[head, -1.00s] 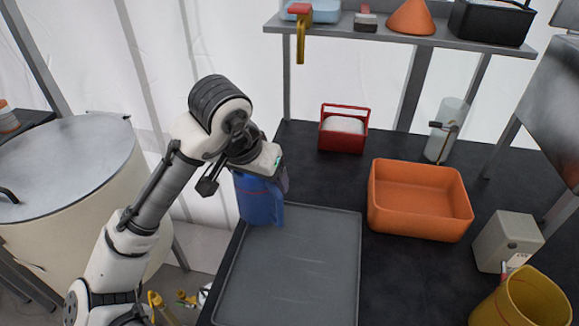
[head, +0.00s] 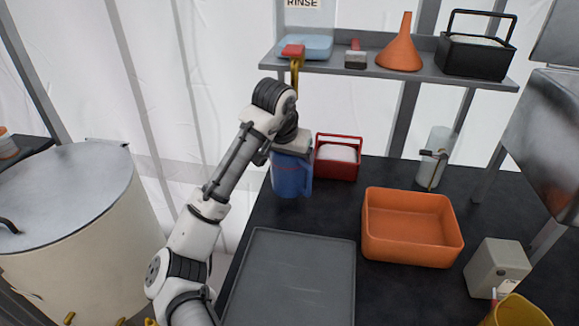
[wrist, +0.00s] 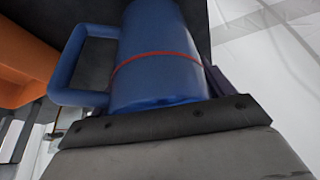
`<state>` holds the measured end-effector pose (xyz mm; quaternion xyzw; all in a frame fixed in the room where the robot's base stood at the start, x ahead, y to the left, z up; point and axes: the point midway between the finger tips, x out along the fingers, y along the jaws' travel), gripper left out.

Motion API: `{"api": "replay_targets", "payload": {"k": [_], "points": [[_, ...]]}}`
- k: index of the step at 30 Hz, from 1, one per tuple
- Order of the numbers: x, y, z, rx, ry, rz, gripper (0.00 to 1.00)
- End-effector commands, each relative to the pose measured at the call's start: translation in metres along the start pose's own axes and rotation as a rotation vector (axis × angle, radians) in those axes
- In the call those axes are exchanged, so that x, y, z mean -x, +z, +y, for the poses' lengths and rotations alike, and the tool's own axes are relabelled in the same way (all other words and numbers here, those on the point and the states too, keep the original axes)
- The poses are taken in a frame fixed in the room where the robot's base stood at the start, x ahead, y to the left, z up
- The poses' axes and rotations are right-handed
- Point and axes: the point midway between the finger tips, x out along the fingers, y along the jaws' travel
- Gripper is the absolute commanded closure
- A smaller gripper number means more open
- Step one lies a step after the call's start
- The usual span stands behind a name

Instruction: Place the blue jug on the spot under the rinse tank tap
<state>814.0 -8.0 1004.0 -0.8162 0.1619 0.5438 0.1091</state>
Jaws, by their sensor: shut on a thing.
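The blue jug (head: 291,177) is upright at the back left of the black table, below the rinse tap; it also shows in the wrist view (wrist: 155,62), with its handle at the left and a red line around its body. My gripper (head: 288,150) is shut on the jug near its top. I cannot tell whether the jug's base touches the table. The brass tap with a red handle (head: 295,66) hangs at the shelf's left end, above my wrist. A RINSE label (head: 303,3) is above it. No marked spot shows under the tap.
A red caddy (head: 337,160) stands just right of the jug. A grey tray (head: 292,280) lies in front, and an orange tub (head: 412,228) sits to the right. The shelf (head: 400,70) overhangs the back, with an orange funnel and black caddy on it.

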Motion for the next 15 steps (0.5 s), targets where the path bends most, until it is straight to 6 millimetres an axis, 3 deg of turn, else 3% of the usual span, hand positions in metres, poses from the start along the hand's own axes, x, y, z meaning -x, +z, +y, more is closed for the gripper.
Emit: {"api": "replay_targets", "payload": {"k": [6, 15], "points": [[-0.026, 0.014, -0.001, 0.003, 0.001, -0.004, 0.48], [-0.030, 0.015, 0.000, 0.001, 0.002, -0.002, 0.48]]}}
